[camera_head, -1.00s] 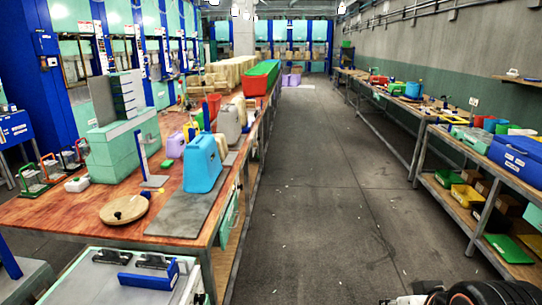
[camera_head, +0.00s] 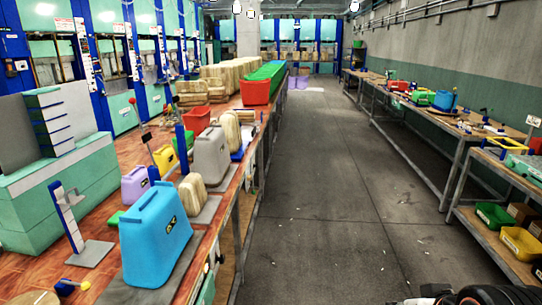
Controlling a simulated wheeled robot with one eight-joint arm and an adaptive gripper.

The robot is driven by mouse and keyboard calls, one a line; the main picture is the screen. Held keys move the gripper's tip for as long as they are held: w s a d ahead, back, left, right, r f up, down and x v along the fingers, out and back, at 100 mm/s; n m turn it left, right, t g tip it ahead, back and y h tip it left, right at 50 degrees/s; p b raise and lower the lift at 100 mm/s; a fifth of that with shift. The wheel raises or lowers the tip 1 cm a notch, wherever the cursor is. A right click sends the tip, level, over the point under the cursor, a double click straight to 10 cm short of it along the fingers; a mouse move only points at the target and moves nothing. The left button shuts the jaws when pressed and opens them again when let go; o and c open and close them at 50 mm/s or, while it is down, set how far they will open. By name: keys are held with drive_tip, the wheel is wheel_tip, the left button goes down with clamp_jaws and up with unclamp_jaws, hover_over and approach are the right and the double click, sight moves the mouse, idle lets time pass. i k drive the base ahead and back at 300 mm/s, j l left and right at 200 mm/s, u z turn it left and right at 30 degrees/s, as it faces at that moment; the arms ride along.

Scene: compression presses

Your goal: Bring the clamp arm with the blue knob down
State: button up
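I cannot make out a clamp arm with a blue knob for sure. Small clamp-like tools (camera_head: 484,118) stand on the right-hand bench, too small to tell their knob colours. A post with a red square top (camera_head: 133,101) rises behind the containers on the left table.
The right bench (camera_head: 440,125) has shelves with bins. The concrete aisle (camera_head: 330,190) between is clear.

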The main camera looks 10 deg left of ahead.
sight(175, 98)
drive_tip(key=i, duration=1.05)
drive_tip(key=i+u, duration=0.1)
drive_tip(key=i, duration=0.95)
